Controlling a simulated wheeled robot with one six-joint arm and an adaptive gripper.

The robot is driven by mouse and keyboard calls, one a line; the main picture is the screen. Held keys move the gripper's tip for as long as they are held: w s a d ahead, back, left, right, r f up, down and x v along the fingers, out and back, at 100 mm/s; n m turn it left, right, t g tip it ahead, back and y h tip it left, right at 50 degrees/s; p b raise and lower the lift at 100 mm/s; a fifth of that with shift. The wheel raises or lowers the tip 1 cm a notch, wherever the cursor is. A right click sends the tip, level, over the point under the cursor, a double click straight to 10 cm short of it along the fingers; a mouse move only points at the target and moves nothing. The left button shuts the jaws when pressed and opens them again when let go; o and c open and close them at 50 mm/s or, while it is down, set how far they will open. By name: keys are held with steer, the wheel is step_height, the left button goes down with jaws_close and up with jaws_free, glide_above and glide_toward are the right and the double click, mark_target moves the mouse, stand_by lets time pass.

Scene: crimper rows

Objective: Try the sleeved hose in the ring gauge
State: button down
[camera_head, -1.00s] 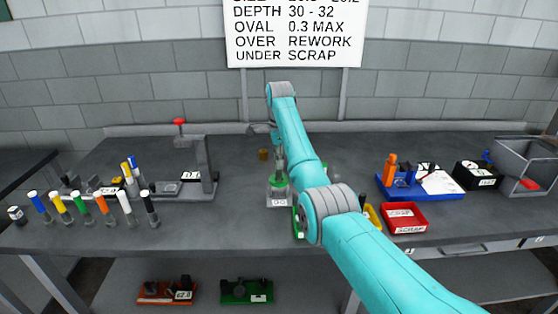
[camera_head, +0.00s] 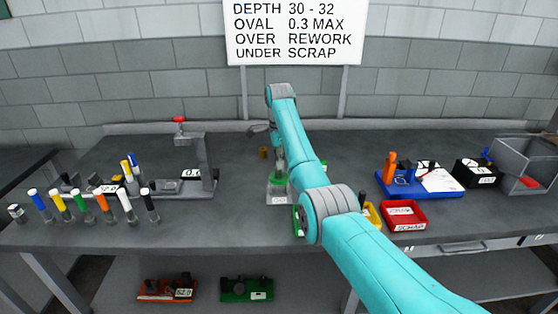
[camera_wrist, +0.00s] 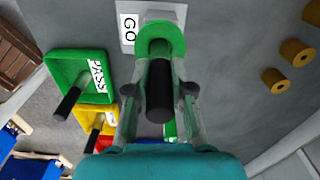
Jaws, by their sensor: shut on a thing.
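My gripper (camera_wrist: 160,82) is shut on a black hose (camera_wrist: 159,92), with one finger on each side of it. The hose points at the green ring gauge (camera_wrist: 181,36), which has a GO label on its pale block. The hose's far end overlaps the ring's opening in the wrist view; how deep it sits is hidden. In the head view my gripper (camera_head: 279,160) is directly above the ring gauge (camera_head: 278,182), near the middle of the bench. My arm partly covers this area.
A green PASS tray (camera_wrist: 85,55) and a yellow tray (camera_wrist: 84,112) each have a dark hose. A red SCRAP tray (camera_head: 404,225) stands to the right. Several coloured hoses (camera_head: 82,207) stand left, before the crimper (camera_head: 205,165). Brass pieces (camera_wrist: 275,81) lie beside the gauge.

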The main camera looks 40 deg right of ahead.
steer(key=shift+f, duration=1.55)
stand_by(0.9)
steer(key=shift+r, duration=0.1)
stand_by(0.6)
